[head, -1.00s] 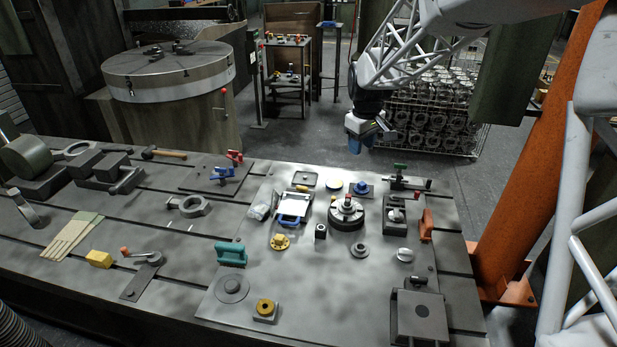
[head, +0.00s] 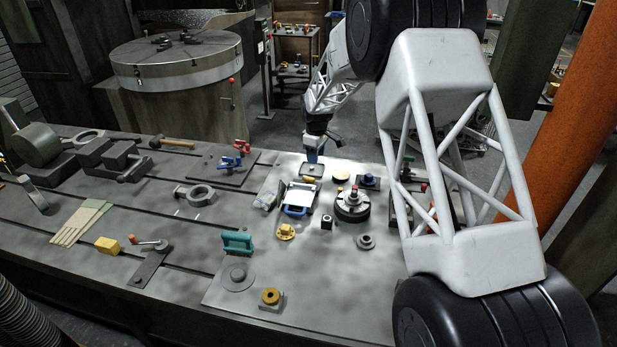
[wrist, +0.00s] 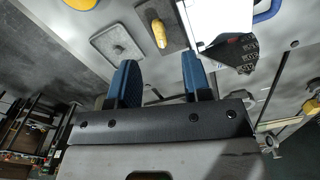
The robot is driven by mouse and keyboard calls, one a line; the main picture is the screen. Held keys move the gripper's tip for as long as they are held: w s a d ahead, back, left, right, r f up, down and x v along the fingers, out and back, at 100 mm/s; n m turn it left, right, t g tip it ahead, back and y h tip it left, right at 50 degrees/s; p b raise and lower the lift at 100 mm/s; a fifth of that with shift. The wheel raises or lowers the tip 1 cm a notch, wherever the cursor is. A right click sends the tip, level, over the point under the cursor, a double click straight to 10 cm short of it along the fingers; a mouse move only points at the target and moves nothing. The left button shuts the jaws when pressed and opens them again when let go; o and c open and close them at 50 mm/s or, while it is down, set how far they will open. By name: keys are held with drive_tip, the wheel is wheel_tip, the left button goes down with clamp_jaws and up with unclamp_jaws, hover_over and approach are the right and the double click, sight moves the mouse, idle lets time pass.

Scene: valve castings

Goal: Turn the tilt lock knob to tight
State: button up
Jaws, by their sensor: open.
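My gripper (head: 314,155) hangs over the back of the bench, above and behind a white panel (head: 299,193) with a blue handle (head: 295,211). In the wrist view the two blue fingers of my gripper (wrist: 160,82) are apart with nothing between them. The white panel (wrist: 212,18) shows beyond the right finger, beside a dark fan-shaped plate (wrist: 235,52) with small pale marks too small to read. I cannot tell for sure which part is the tilt lock knob.
A round dark fixture (head: 352,208) with a red-topped centre stands right of the panel. A teal handle block (head: 237,242) and yellow flanged piece (head: 286,232) are nearer. In the wrist view, a yellow oblong piece (wrist: 159,33) lies on a dark plate. My arm hides the bench's right side.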

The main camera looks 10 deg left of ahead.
sight(309, 177)
drive_tip(key=shift+n, duration=0.5)
drive_tip(key=a+f, duration=0.1)
drive_tip(key=w+a+f, duration=0.1)
drive_tip(key=a+f, duration=0.1)
drive_tip(key=shift+w+f, duration=0.25)
drive_tip(key=shift+f, duration=0.15)
drive_tip(key=shift+f, duration=3.85)
drive_tip(key=shift+c, duration=0.4)
clamp_jaws()
